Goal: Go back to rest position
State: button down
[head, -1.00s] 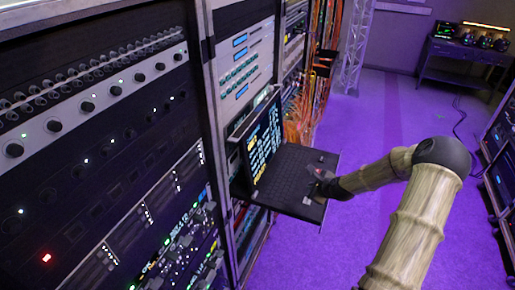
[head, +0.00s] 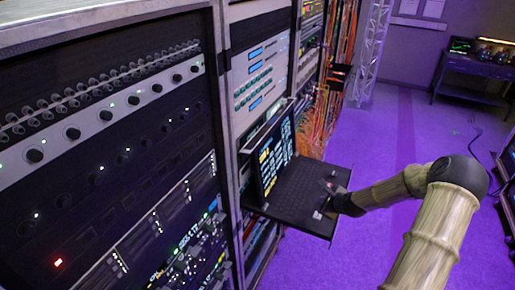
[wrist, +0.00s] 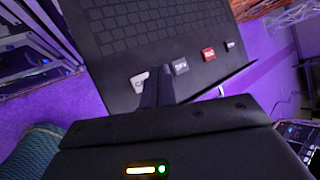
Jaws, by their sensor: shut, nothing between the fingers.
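My gripper (head: 330,206) is at the right front part of the pull-out keyboard tray (head: 291,200) in the head view, at the end of my bamboo-patterned arm. In the wrist view its dark fingers (wrist: 157,82) are together and empty, in front of the tray's near edge. A red key cap (wrist: 208,55) is further right. I cannot tell whether the fingers touch the tray.
A lit screen (head: 272,155) stands upright at the back of the tray. Equipment racks (head: 105,130) fill the left side. A metal truss (head: 371,55) and orange cables (head: 325,105) are beyond. Open purple floor (head: 395,130) lies to the right; a dark table (head: 478,70) stands far back.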

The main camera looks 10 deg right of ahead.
jog(key=s+a+r+n+g+b, duration=0.3)
jog(key=s+a+n, duration=0.6)
jog(key=s+n, duration=0.3)
jog(key=s+a+r+n+g+h+b, duration=0.1)
jog(key=s+a+r+n+g+b, duration=0.2)
jog(key=s+a+r+n, duration=0.3)
jog(key=s+a+n, duration=0.3)
jog(key=s+n, duration=0.4)
jog(key=s, duration=0.1)
jog(key=shift+r+g, duration=0.25)
jog(key=shift+g, duration=0.05)
jog(key=shift+w+a, duration=0.1)
jog(key=shift+a, duration=0.05)
